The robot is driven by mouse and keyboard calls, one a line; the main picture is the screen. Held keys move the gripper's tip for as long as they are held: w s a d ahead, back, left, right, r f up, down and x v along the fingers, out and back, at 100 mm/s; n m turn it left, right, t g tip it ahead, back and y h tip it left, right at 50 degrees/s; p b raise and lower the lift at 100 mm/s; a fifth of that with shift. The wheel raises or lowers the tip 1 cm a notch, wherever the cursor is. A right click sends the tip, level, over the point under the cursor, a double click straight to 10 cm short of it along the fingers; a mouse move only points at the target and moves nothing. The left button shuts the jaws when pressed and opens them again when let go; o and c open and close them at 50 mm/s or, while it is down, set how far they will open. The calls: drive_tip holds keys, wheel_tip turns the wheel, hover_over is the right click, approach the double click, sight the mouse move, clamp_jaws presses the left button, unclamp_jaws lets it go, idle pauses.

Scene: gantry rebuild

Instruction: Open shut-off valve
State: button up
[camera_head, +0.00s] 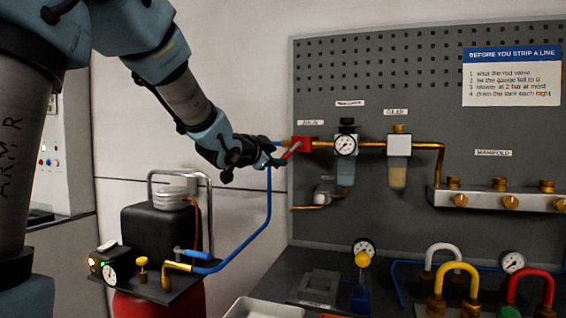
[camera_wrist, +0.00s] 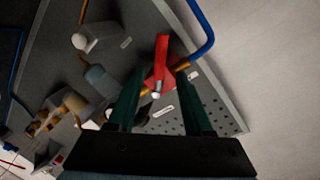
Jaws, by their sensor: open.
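The shut-off valve (camera_head: 307,142) is a red block on the brass line at the pegboard's upper left, under a small label. Its red lever (camera_head: 291,150) slants down and left towards my gripper. In the wrist view the red lever (camera_wrist: 162,52) sticks up across the line of the pipe, beyond the fingertips. My gripper (camera_head: 274,161) is beside the lever, just left of the valve. In the wrist view its two dark green fingers (camera_wrist: 160,80) stand apart, one on each side of the valve. Contact cannot be told.
A blue hose (camera_head: 269,205) runs from the valve's left end down to the compressor (camera_head: 160,225). A gauge (camera_head: 346,145) and a filter bowl (camera_head: 397,176) sit right of the valve. A small brass-fitted part (camera_head: 323,194) is below.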

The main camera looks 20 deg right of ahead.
sight(286, 156)
drive_tip(key=shift+v, duration=0.85)
drive_tip(key=shift+f+b, duration=0.15)
drive_tip(key=shift+b, duration=0.15)
drive_tip(key=shift+c, duration=1.2)
drive_tip(key=shift+s+d+f+m+b, duration=0.1)
drive_tip(key=shift+s+f+m+b, duration=0.15)
drive_tip(key=shift+m+b, duration=0.35)
drive_tip(key=shift+c, duration=0.7)
drive_tip(key=s+f+m+b, duration=0.1)
drive_tip(key=m+b, duration=0.2)
drive_tip(key=s+f+m+b, duration=0.1)
drive_tip(key=m+b, duration=0.2)
drive_tip(key=m, duration=0.1)
drive_tip(key=s+f+m+b, duration=0.1)
drive_tip(key=f+m+b, duration=0.1)
drive_tip(key=m+b, duration=0.1)
drive_tip(key=shift+m+t, duration=0.3)
drive_tip(key=shift+m, duration=0.3)
clamp_jaws()
drive_tip(key=w+d+r+m+p, duration=0.1)
drive_tip(key=w+d+m+p, duration=0.1)
drive_tip(key=w+d+m, duration=0.2)
drive_tip(key=shift+w+d+m, duration=0.3)
drive_tip(key=shift+w+m, duration=0.3)
drive_tip(key=shift+w, duration=0.7)
